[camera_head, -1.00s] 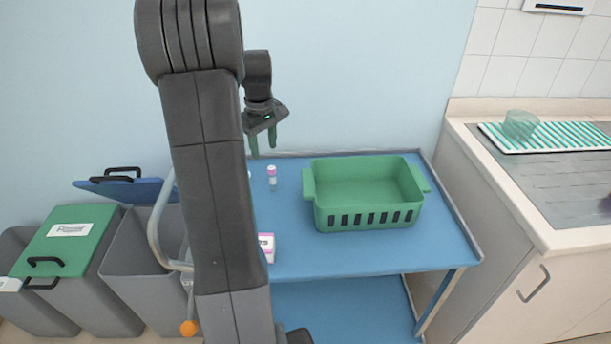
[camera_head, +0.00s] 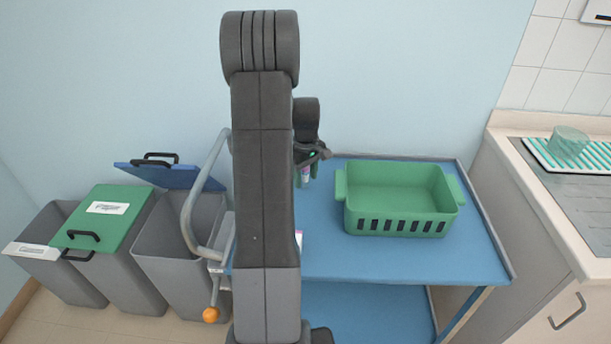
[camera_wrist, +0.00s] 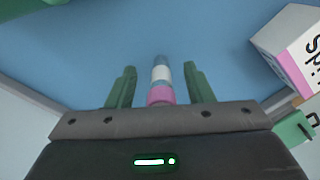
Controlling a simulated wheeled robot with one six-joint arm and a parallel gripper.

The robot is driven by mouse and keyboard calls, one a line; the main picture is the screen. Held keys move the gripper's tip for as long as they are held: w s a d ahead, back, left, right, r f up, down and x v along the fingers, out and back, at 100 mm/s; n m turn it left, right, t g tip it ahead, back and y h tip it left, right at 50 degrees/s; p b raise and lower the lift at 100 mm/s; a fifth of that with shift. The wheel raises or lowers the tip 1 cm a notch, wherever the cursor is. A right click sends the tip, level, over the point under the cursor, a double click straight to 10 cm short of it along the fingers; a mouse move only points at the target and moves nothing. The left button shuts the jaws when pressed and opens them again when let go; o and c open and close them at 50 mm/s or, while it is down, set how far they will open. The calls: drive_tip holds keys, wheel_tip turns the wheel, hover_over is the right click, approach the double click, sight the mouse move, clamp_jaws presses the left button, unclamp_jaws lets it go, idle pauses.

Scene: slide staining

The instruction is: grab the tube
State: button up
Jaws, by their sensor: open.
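The tube (camera_wrist: 161,76) has a pink cap, a white band and a bluish end. In the wrist view it lies between the two green fingers of my gripper (camera_wrist: 160,86), with a gap on each side. My gripper is open around it. In the head view my gripper (camera_head: 305,174) is over the back left of the blue cart, left of the green basket. The tube (camera_head: 306,171) shows there only as a small part between the fingers. My arm hides the left part of the cart.
The green basket (camera_head: 402,229) stands on the blue cart top (camera_head: 390,262), right of my gripper. A white and pink box (camera_wrist: 300,52) is at the right in the wrist view. Lidded bins (camera_head: 113,222) stand left of the cart. The front of the cart top is clear.

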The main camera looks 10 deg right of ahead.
drive_tip(key=shift+f, duration=0.6)
clamp_jaws()
